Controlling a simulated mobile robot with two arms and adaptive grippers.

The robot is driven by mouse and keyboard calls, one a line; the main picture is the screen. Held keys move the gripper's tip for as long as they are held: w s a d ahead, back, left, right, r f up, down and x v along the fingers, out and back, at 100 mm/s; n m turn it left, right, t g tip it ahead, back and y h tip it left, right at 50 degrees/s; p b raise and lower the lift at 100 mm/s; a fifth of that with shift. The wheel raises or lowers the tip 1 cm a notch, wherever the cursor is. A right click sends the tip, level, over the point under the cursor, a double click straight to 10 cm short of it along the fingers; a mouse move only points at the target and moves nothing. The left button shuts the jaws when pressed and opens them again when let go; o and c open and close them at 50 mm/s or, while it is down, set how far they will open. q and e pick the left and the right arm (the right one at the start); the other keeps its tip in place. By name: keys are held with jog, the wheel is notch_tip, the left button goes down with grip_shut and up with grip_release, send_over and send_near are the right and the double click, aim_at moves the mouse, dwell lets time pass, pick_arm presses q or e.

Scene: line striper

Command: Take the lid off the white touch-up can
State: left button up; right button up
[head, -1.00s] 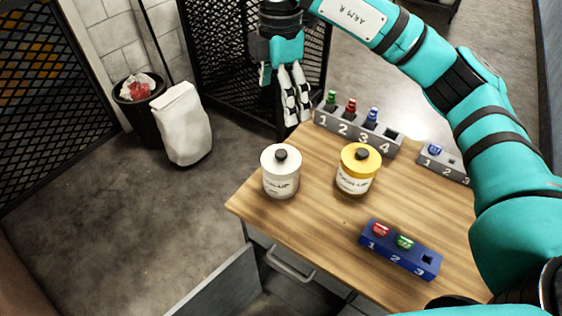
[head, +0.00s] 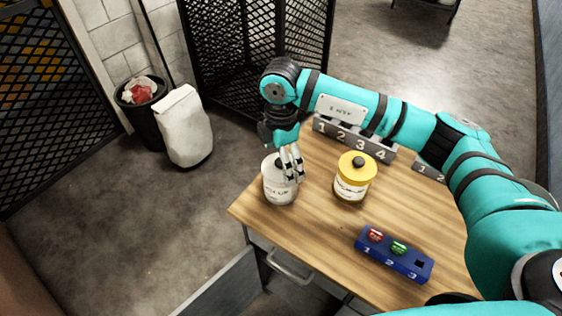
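The white touch-up can (head: 277,190) stands upright near the left corner of the wooden table. My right gripper (head: 292,179), on the arm coming in from the right, points down over the can's lid. My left gripper is not in view.
The wooden table (head: 300,225) also holds a blue numbered block (head: 393,263) at the front and a grey numbered block (head: 352,140) at the back, partly behind my arm. A second grey block (head: 428,170) is mostly covered. The table's front left is clear.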

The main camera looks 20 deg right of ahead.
jog(key=shift+f, duration=0.4)
jog(key=shift+c, duration=0.4)
jog(key=c, duration=0.9)
